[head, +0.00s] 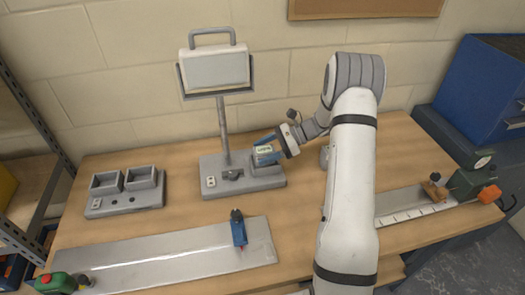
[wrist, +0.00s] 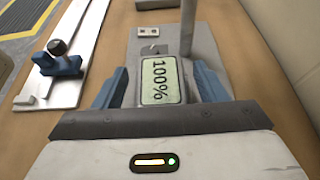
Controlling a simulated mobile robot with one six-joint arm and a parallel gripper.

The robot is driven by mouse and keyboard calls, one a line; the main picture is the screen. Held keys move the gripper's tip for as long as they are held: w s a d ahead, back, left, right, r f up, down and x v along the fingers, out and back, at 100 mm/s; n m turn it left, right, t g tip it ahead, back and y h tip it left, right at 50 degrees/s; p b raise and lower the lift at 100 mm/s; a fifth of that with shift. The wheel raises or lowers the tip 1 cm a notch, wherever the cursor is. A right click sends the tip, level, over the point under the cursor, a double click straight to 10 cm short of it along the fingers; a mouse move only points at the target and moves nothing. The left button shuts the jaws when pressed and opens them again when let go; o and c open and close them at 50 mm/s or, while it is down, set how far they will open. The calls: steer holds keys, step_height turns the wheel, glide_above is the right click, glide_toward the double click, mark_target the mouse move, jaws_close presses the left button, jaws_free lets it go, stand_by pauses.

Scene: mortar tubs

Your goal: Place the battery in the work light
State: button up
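The work light has a pale lamp head (head: 216,69) on a post above a grey base (head: 213,188). The base also shows in the wrist view (wrist: 148,33). How deep the battery sits is hidden.
A grey two-bay holder (head: 125,205) with empty bays stands left. A metal rail (head: 165,257) with a blue clamp piece (head: 238,229) lies in front. Another rail (head: 415,204) with green and orange fittings is at right. The light's post rises close to my gripper.

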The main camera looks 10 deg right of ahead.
steer(key=shift+r, duration=0.15)
steer(key=b+v, duration=0.3)
steer(key=v, duration=0.8)
steer(key=s+a+r+n+g+h, duration=0.1)
steer(key=s+a+r+n+h, duration=0.65)
steer(key=s, duration=0.45)
steer(key=s+a+r+n+t+h, duration=0.1)
steer(key=s+n+t+h, duration=0.1)
steer(key=s+n, duration=0.3)
steer(key=s+a+r+n+t+h, duration=0.1)
steer(key=s+n+h, duration=0.3)
steer(key=s, duration=0.8)
steer(key=shift+a+r+n+t, duration=0.3)
steer(key=shift+a+n+t, duration=0.35)
steer(key=shift+n+t, duration=0.1)
